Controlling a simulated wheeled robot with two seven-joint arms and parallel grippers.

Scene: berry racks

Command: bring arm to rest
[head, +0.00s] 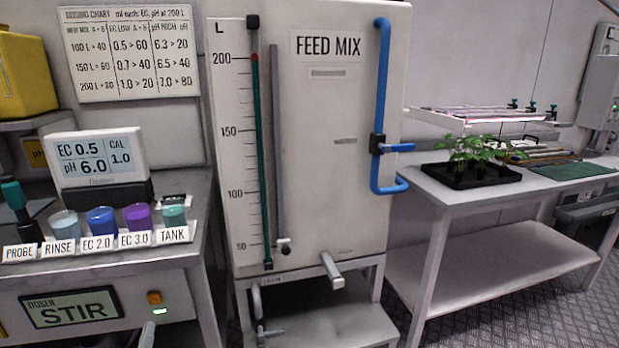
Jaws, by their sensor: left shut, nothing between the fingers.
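A small grey piece of my left gripper (147,335) shows at the bottom edge, in front of the dosing cabinet. It is shut and empty, and most of it is cut off by the frame. My right gripper is not in view. The arms themselves are hardly visible.
The dosing cabinet (178,290) carries a meter (98,160), a probe (20,212) and several labelled cups. The white FEED MIX tank (330,150) with a blue pipe (382,100) stands in the middle. A right bench (440,195) holds a black plant tray (455,180). Floor shows at lower right.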

